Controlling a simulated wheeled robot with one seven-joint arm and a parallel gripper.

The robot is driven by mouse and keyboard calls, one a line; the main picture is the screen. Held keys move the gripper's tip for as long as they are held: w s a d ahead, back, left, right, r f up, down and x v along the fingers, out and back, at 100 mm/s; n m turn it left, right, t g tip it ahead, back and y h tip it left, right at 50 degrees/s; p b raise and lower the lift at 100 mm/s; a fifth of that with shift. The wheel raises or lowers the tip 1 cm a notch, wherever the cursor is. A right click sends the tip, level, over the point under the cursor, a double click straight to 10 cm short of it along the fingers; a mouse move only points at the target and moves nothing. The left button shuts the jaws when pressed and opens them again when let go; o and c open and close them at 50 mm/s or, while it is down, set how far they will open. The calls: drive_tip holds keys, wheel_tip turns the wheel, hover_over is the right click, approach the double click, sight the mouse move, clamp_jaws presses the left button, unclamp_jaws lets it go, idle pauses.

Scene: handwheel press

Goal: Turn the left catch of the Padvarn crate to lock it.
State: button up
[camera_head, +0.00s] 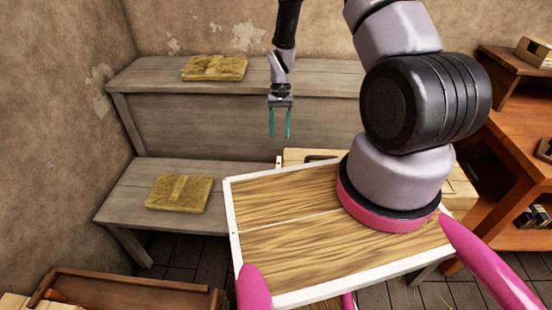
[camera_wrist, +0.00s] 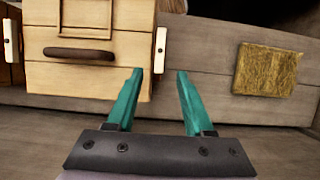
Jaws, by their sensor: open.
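A pale wooden crate (camera_head: 297,154) stands on the lower bench, mostly hidden behind my own body in the head view. In the wrist view the crate (camera_wrist: 120,78) shows a dark handle and a label plate whose text I cannot read. A white catch (camera_wrist: 160,50) sits upright at its right edge there; this looks like the small white piece (camera_head: 278,162) at the crate's left end in the head view. Another white catch (camera_wrist: 7,40) is at the opposite edge. My gripper (camera_head: 280,136) has teal fingers, open and empty, apart from the catch. The fingers also show in the wrist view (camera_wrist: 158,72).
A straw-coloured pad (camera_head: 178,193) lies on the lower bench (camera_head: 125,205), left of the crate. Another pad (camera_head: 214,67) lies on the upper bench. A brown shelf unit (camera_head: 520,130) stands at right, and a wooden box (camera_head: 125,292) at front left. Bench between pad and crate is clear.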

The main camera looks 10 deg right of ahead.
sight(279, 163)
drive_tip(key=x, duration=1)
drive_tip(key=shift+f, duration=0.2)
clamp_jaws()
